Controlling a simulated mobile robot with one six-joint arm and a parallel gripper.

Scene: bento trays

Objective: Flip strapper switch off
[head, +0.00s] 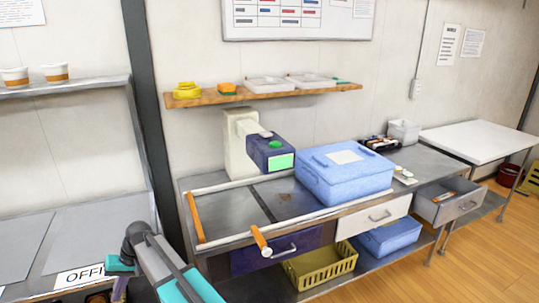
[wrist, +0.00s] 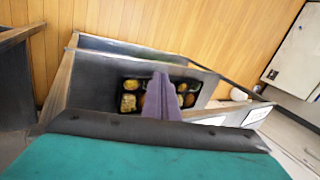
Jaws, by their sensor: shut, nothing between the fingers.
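The strapper (head: 240,150) stands at the back of the steel bench. It has a cream column and a dark purple head (head: 262,153) with a green knob on top (head: 274,143) and a bright green panel (head: 281,162) on its front. I cannot tell which part is the switch or how it is set. My gripper (wrist: 160,80) shows in the wrist view as purple fingers, shut and empty. It is in front of bento trays (wrist: 125,84) in a dark open-topped bin. In the head view my gripper is low at the left, well away from the strapper.
A blue lidded box (head: 345,180) sits right of the strapper. A wooden shelf (head: 300,95) hangs above. An open drawer (head: 447,205) juts out at the right. A yellow basket (head: 320,268) is below.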

